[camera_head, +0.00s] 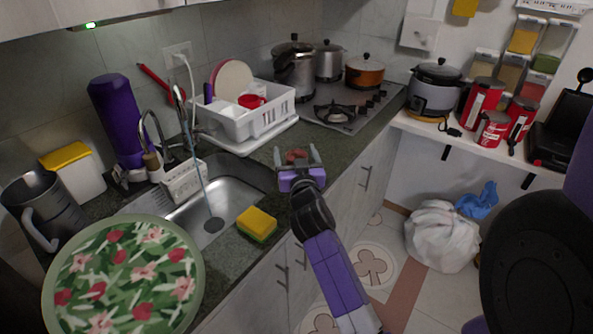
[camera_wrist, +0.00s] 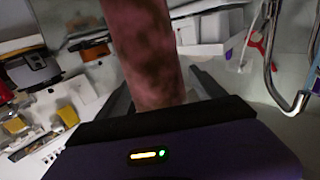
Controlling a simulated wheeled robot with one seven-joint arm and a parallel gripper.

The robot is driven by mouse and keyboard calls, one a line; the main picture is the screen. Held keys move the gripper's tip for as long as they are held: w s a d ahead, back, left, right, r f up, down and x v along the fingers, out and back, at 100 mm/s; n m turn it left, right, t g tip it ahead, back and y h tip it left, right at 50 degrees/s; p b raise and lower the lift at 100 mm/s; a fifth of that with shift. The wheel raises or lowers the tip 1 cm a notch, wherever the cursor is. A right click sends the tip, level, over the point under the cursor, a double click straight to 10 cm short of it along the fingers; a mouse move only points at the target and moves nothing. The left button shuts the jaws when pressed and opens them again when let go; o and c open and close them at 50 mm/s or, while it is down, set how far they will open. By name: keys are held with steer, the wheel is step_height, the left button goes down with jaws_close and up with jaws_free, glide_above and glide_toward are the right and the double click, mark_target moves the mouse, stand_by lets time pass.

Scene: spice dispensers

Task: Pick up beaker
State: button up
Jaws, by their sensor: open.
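My gripper (camera_head: 296,160) is open over the dark counter between the sink and the stove, fingers pointing away toward the back wall. A reddish-brown, mottled object (camera_head: 296,154) shows between the fingertips. In the wrist view it is a tall rounded shape (camera_wrist: 146,48) between the open fingers; its far end is cut off. I cannot tell whether the fingers touch it, or whether it is the beaker. A grey jug-like vessel with a handle (camera_head: 36,202) stands at the far left, well away from my gripper.
A white dish rack (camera_head: 235,118) stands behind my gripper. The steel sink (camera_head: 200,212), a yellow sponge (camera_head: 257,222) and a floral round tray (camera_head: 125,275) lie to the left. The stove (camera_head: 345,112) with pots is at the back right. Red canisters (camera_head: 482,98) stand on a shelf.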

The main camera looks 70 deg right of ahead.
steer(key=shift+d, duration=0.1)
steer(key=c, duration=1.5)
